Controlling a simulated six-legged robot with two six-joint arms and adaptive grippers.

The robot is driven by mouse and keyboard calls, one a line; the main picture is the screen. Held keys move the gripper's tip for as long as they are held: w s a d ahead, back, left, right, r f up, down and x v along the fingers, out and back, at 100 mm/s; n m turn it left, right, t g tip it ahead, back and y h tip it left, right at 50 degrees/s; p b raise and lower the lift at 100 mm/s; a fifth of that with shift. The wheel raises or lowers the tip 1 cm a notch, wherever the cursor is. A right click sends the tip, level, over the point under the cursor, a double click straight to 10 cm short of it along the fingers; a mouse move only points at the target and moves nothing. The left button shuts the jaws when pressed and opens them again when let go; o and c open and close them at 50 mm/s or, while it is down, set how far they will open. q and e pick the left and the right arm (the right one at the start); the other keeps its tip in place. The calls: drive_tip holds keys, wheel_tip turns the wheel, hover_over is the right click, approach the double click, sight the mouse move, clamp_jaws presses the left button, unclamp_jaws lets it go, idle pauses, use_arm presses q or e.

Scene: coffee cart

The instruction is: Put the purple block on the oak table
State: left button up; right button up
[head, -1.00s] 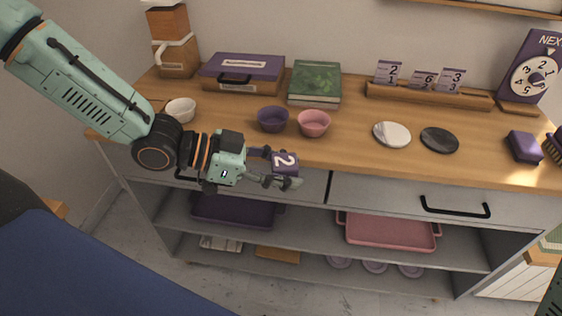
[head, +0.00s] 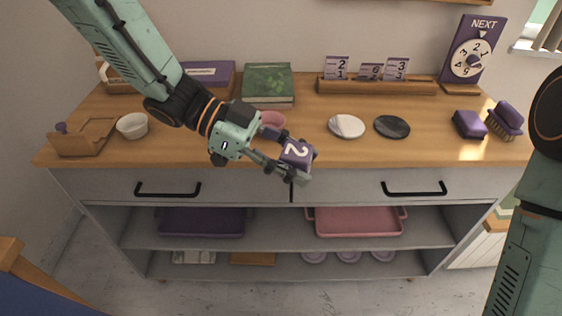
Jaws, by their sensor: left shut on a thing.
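The purple block (head: 297,153), with a white 2 on its face, is held between the fingers of my left gripper (head: 287,158). My left gripper is shut on it, in front of the cart's wooden top (head: 400,155), near the front edge in the picture. The block looks raised and slightly tilted. A wooden edge (head: 14,258) at the lower left, and a wooden piece (head: 497,222) at the lower right, show only in part; I cannot tell which is the oak table. My right arm shows at the right, but its gripper is outside the view.
Trays sit on the shelf below.

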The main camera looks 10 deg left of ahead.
sight(282, 154)
use_arm(q)
drive_tip(key=shift+d+r+m+g, duration=0.15)
drive_tip(key=shift+d+m+g, duration=0.15)
drive_tip(key=shift+d+g, duration=0.1)
drive_tip(key=shift+w+d+f+m+g+y, duration=0.7)
drive_tip(key=shift+w+d+f+m+g, duration=1.25)
drive_tip(key=shift+f+m+g, duration=0.4)
drive_tip(key=s+a+r+n+t, duration=0.1)
drive_tip(key=a+r+n+t, duration=0.1)
drive_tip(key=r, duration=0.1)
drive_tip(key=s+a+r+n+t+h, duration=0.1)
drive_tip(key=s+a+r+n+t, duration=0.1)
drive_tip(key=t, duration=0.1)
drive_tip(key=s+a+r+n+t, duration=0.2)
drive_tip(key=r+n, duration=0.1)
drive_tip(key=shift+s+a+r+h, duration=0.1)
drive_tip(key=shift+a+r+h, duration=0.2)
drive_tip(key=shift+a, duration=0.1)
drive_tip(key=shift+s+a+r+n+t, duration=0.4)
drive_tip(key=shift+a+r+n+t, duration=0.2)
drive_tip(key=shift+t, duration=0.25)
